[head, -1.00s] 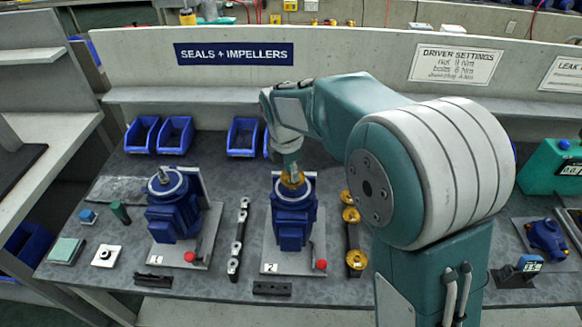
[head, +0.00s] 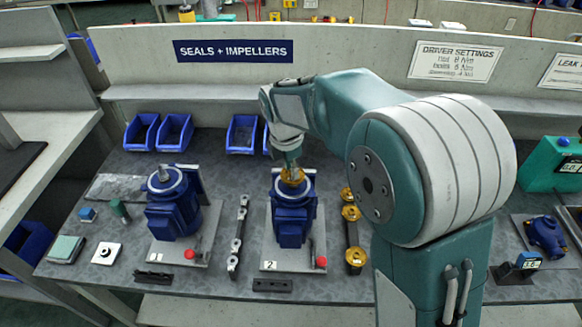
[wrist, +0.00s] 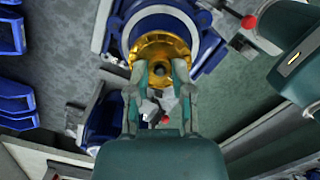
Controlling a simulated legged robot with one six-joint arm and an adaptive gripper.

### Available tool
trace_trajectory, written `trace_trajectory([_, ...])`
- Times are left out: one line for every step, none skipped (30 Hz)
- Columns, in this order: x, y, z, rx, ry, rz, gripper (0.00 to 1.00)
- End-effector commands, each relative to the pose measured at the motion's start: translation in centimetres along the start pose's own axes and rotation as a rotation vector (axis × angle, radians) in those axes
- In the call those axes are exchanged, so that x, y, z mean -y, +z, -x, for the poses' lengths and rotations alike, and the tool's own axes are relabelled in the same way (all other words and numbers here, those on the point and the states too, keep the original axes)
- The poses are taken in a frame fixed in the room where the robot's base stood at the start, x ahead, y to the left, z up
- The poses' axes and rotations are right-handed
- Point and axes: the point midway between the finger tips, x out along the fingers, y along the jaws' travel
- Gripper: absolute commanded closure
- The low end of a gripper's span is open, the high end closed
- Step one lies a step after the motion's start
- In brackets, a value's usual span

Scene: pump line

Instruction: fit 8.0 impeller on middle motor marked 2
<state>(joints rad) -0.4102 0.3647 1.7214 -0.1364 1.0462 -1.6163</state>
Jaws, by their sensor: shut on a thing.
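The blue middle motor (head: 292,222) stands on a grey plate marked 2 (head: 269,265), its round top facing up. My gripper (head: 292,165) is above it, shut on a gold impeller (head: 291,177) at the motor's top. In the wrist view my gripper's two fingers (wrist: 160,72) hold the near rim of the impeller (wrist: 177,47). Its centre hole looks dark, and the blue motor body (wrist: 120,22) and a pale ring show around and behind it. I cannot tell whether the impeller is fully seated on the shaft.
Right of the motor stands a rack with several gold impellers (head: 351,213). Left is a dark rack of small pale parts (head: 238,238), then another blue motor (head: 170,208) with a bare shaft. Red knobs (head: 321,261) stand at the plates' front corners. Blue bins (head: 242,134) line the back.

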Motion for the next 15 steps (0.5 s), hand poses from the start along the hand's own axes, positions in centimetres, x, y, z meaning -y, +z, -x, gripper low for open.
trace_trajectory([-0.01,0.0,0.01,0.0,0.0,0.0,1.0])
trace_trajectory([-0.01,0.0,0.01,0.0,0.0,0.0,1.0])
trace_trajectory([-0.01,0.0,-0.01,0.0,0.0,0.0,1.0])
trace_trajectory([-0.01,-0.01,-0.03,0.0,0.0,0.0,1.0])
trace_trajectory([-0.01,-0.01,-0.05,0.0,0.0,0.0,1.0])
trace_trajectory([-0.01,-0.01,-0.09,0.0,0.0,0.0,1.0])
trace_trajectory([-0.01,-0.02,-0.12,0.0,0.0,0.0,1.0])
trace_trajectory([-0.01,-0.02,-0.16,0.0,0.0,0.0,1.0])
trace_trajectory([-0.01,-0.03,-0.21,0.0,0.0,0.0,1.0])
trace_trajectory([-0.01,-0.03,-0.25,0.0,0.0,0.0,1.0])
trace_trajectory([-0.01,-0.04,-0.29,0.0,0.0,0.0,1.0])
trace_trajectory([-0.02,-0.04,-0.33,0.0,0.0,0.0,1.0])
trace_trajectory([-0.02,-0.05,-0.37,0.0,0.0,0.0,1.0])
trace_trajectory([-0.02,-0.05,-0.41,0.0,0.0,0.0,1.0])
trace_trajectory([-0.02,-0.05,-0.42,0.0,0.001,0.0,0.62])
